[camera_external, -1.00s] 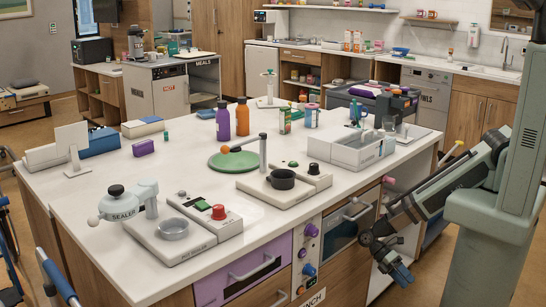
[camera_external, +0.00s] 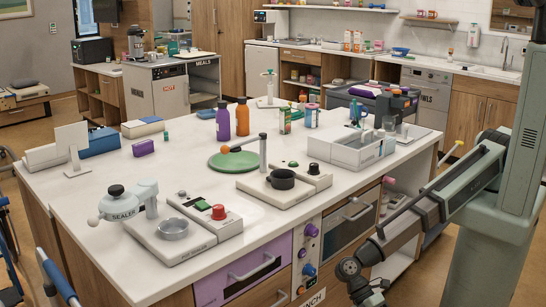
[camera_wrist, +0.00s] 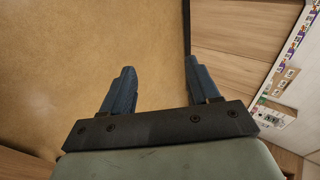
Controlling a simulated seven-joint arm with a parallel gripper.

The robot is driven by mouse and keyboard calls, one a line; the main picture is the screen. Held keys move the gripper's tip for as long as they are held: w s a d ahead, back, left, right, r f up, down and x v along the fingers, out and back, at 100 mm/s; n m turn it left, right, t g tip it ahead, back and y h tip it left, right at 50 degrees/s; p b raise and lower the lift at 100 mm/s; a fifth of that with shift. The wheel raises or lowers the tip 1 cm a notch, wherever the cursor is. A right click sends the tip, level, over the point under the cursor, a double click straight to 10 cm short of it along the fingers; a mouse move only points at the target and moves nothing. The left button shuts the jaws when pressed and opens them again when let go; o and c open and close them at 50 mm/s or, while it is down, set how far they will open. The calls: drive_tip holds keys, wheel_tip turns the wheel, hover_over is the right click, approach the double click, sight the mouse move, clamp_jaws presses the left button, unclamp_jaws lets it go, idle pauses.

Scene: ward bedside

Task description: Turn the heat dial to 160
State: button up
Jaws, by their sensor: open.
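Several dials sit on the narrow panel of the counter front, between the purple drawer and the oven: a purple dial (camera_external: 311,230), a blue dial (camera_external: 309,269) and smaller ones.
The purple drawer (camera_external: 244,277) and the oven (camera_external: 350,228) have protruding handles. The floor (camera_wrist: 90,60) under my gripper is clear.

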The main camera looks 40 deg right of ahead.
drive_tip(key=w+a+r+n+t+y, duration=0.1)
drive_tip(key=a+r, duration=0.3)
drive_tip(key=a, duration=0.5)
drive_tip(key=a+r+n, duration=0.2)
drive_tip(key=a+r, duration=0.3)
drive_tip(key=a, duration=0.3)
drive_tip(key=w+a+r+n+t, duration=0.2)
drive_tip(key=w+a+r, duration=0.5)
drive_tip(key=r, duration=0.1)
wheel_tip(320, 180, up, 28)
drive_tip(key=n+t+h, duration=0.3)
drive_tip(key=n+t, duration=0.2)
drive_tip(key=t, duration=0.2)
hover_over(218, 206)
wheel_tip(218, 206, down, 13)
drive_tip(key=shift+s+f, duration=0.1)
drive_tip(key=shift+f, duration=0.05)
